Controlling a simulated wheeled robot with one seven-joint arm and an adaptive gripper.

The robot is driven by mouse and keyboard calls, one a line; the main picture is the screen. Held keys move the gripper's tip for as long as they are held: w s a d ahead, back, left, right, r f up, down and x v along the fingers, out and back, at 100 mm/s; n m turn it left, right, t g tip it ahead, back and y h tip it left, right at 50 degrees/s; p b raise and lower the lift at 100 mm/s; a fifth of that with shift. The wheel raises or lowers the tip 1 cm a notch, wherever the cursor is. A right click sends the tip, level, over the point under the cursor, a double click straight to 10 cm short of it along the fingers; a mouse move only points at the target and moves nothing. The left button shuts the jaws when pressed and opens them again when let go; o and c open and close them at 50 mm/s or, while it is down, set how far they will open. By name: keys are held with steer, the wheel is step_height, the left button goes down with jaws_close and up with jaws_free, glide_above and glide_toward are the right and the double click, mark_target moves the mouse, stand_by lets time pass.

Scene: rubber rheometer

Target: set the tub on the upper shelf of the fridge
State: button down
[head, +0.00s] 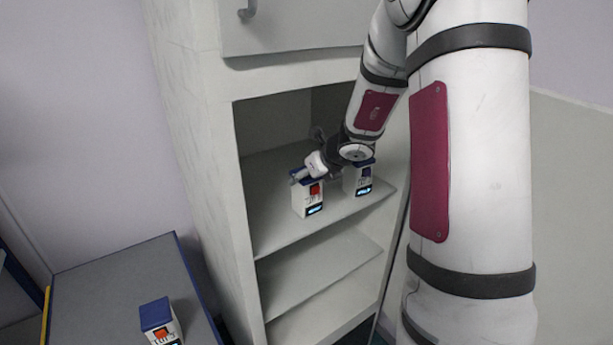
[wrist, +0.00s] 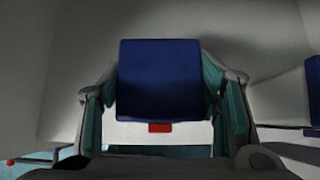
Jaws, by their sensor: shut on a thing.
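The tub (head: 308,200), white with a blue lid and a red mark on its front, is in the upper opening of the fridge (head: 214,160), above the front part of the upper shelf (head: 275,226). My gripper (head: 304,174) reaches in from the right and is shut on it. In the wrist view, the tub's blue lid (wrist: 160,80) sits between both fingers, one on each side. The tub looks upright. I cannot tell for sure whether its base touches the shelf.
A second blue-lidded tub (head: 358,182) stands on the same shelf to the right, partly behind my arm. A third tub (head: 160,322) stands on the grey table (head: 120,275) at lower left. A lower shelf (head: 310,275) is empty. A closed panel with a handle (head: 248,9) is above.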

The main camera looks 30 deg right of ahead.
steer(key=shift+f, duration=0.1)
stand_by(0.3)
steer(key=c, duration=0.6)
jaws_free()
steer(key=shift+o, duration=0.2)
steer(key=shift+s, duration=0.1)
